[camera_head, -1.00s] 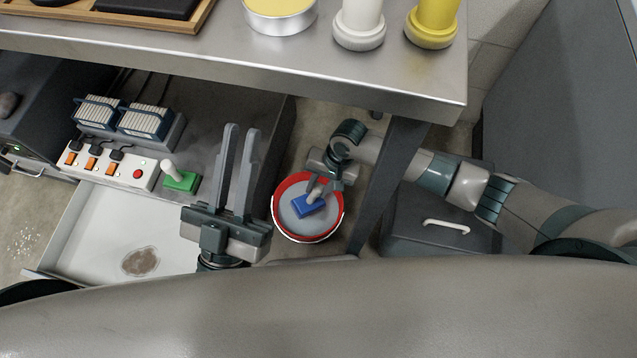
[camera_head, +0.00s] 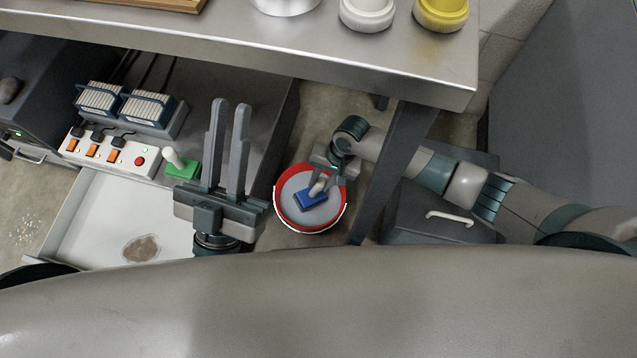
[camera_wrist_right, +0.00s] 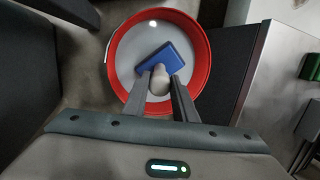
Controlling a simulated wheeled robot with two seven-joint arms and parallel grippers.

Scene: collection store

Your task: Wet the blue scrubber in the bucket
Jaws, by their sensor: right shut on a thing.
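The blue scrubber (camera_head: 311,198) has a pale handle and shows over the grey contents of the red-rimmed bucket (camera_head: 277,197). My right gripper (camera_head: 323,180) is shut on its handle from above. In the right wrist view the blue scrubber (camera_wrist_right: 170,58) lies within the ring of the bucket's red rim (camera_wrist_right: 206,62), with the fingers of my right gripper (camera_wrist_right: 161,84) on either side of the handle. I cannot tell whether the scrubber touches the water. My left gripper (camera_head: 228,110) is empty, its two fingers apart, left of the bucket.
A green scrubber (camera_head: 181,169) stands beside a power strip (camera_head: 110,148) at the left. A white tray (camera_head: 95,215) with a brown stain lies below them. The steel table (camera_head: 300,55) overhangs the back, and its dark leg (camera_head: 385,165) stands just right of the bucket.

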